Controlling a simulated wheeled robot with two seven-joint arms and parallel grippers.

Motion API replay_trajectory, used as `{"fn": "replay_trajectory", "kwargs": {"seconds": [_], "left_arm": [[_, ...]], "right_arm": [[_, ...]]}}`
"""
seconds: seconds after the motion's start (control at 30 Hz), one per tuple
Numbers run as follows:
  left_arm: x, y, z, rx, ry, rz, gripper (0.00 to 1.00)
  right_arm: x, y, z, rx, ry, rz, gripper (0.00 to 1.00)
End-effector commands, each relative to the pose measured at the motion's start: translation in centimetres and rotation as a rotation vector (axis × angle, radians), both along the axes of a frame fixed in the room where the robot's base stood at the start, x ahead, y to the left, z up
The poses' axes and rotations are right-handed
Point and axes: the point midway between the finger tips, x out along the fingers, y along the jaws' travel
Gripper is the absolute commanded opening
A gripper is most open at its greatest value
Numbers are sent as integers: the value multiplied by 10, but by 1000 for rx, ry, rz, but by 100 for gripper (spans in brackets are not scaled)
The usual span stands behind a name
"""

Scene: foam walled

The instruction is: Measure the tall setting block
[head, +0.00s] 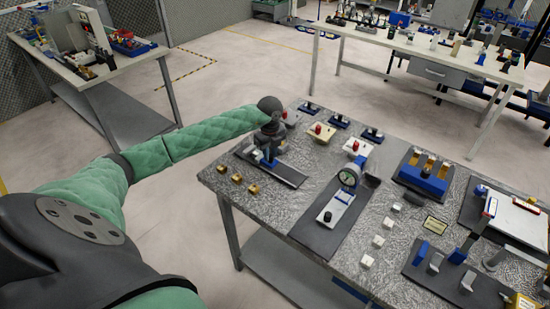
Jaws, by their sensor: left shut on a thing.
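My left gripper (267,152) is low over the dark strip mat (287,175) at the left end of the speckled table. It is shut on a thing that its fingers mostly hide. Blue parts (261,158) show right at the fingers; I cannot tell if they are held or stand on the mat. A dial gauge (348,177) stands on a white and blue base (335,208) on another dark mat, to the right of the gripper. I cannot pick out the tall setting block for certain. My right gripper is not in view.
Small brass blocks (237,178) lie by the front left edge. Small white blocks (378,241) stand in a row right of the gauge. Blue holders (340,121) and cream blocks with red tops (356,146) line the back. A blue rack (424,173) and dark tray (458,278) fill the right.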

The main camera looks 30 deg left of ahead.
Motion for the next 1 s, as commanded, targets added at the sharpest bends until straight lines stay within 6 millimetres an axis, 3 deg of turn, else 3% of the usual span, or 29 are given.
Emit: {"fn": "replay_trajectory", "kwargs": {"seconds": [0.17, 0.47, 0.5, 0.57, 1.0], "left_arm": [[1, 16, -1, 1, 1, 2, 6], [1, 17, 0, 1, 1, 1, 6], [1, 17, 0, 1, 1, 1, 31], [1, 17, 0, 1, 1, 1, 42], [2, 17, 6, 2, -2, 1, 45]], "right_arm": [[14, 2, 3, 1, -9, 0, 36], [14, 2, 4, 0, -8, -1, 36], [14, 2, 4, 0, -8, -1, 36], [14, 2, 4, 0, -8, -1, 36], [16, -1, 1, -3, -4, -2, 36]]}}
